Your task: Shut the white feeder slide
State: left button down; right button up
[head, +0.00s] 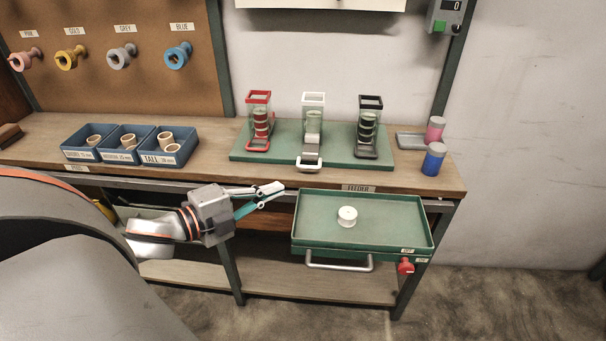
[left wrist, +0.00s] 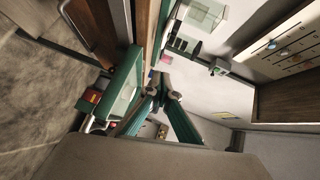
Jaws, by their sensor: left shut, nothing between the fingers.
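The white feeder slide (head: 309,163) is the middle one of three on the green feeder base (head: 240,155). It sticks out past the base's front edge, farther than the red slide (head: 257,146) and the black slide (head: 366,152). Its clear white-framed tower (head: 313,100) stands behind it. My left gripper (head: 272,189) is shut and empty, in front of the bench's edge, below and left of the white slide, not touching it. Its fingertips also show in the left wrist view (left wrist: 165,82). I cannot make out the white slide there. My right gripper is not in view.
A green tray (head: 390,230) with a white spool (head: 347,216) and a front handle juts out below the bench, right of my left gripper. Blue bins (head: 120,143) with rings stand at left. Pink and blue cylinders (head: 433,160) stand at the bench's right end.

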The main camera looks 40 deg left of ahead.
pick_arm(q)
jog(key=b, duration=0.2)
send_near(314, 168)
jog(key=w+d, duration=0.2)
jog(key=d, duration=0.1)
jog(key=shift+w+d+f, duration=0.1)
jog(key=shift+d+f, duration=0.05)
jog(key=w+a, duration=0.1)
jog(key=w+f, duration=0.1)
jog(key=shift+w+a+b, duration=0.3)
jog(key=shift+a+b, duration=0.05)
jog(key=shift+b, duration=0.05)
jog(key=shift+w+a, duration=0.15)
jog(key=shift+w, duration=0.05)
jog(key=shift+w+r, duration=0.1)
jog(key=shift+r, duration=0.05)
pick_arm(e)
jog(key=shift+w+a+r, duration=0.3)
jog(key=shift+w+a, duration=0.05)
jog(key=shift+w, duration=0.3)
